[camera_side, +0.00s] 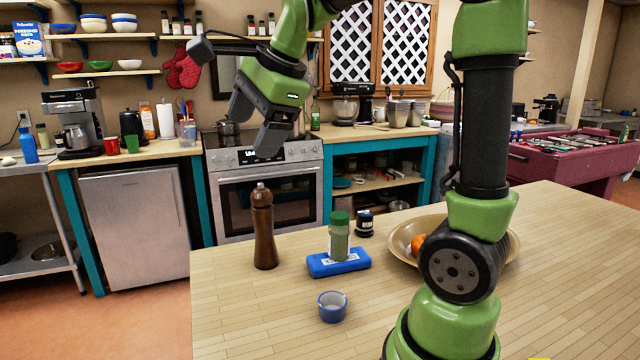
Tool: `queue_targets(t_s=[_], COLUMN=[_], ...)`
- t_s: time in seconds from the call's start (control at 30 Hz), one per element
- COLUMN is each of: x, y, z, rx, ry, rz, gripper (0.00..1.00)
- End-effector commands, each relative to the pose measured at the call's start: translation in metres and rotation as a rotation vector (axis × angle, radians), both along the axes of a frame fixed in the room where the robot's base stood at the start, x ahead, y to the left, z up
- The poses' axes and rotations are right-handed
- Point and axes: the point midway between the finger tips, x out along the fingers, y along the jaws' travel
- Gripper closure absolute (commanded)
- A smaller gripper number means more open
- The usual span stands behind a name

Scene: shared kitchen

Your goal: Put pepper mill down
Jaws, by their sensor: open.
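The pepper mill (264,232) is dark brown wood with a small metal knob on top. It stands upright on the wooden table (225,310), near the far left part of the tabletop. My gripper (256,138) is above it, fingers pointing down, open and empty. A gap shows between the fingertips and the top of the mill. Nothing hides the mill.
Right of the mill, a green-capped jar (339,238) stands on a blue box (322,266). A small dark jar (365,223), a blue cup (332,307) and a bowl (400,236) with orange fruit are also on the table. The front left tabletop is clear.

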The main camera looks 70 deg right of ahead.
Motion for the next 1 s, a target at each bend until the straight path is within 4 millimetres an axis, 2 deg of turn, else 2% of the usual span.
queue_targets(t_s=[0.03,0.2,0.3,0.4,0.5,0.6,1.0], x=[-0.020,-0.082,-0.112,-0.133,-0.144,-0.148,-0.148], y=[0.020,0.066,0.082,0.091,0.095,0.097,0.097], z=[0.003,-0.006,-0.019,-0.030,-0.038,-0.041,-0.041], rx=[-0.077,-0.376,-0.531,-0.645,-0.716,-0.745,-0.746], ry=[-0.020,-0.093,-0.138,-0.174,-0.196,-0.203,-0.202], rz=[0.177,0.783,1.065,1.261,1.375,1.419,1.422], gripper=[0.20,0.20,0.20,0.20,0.20,0.20,0.20])
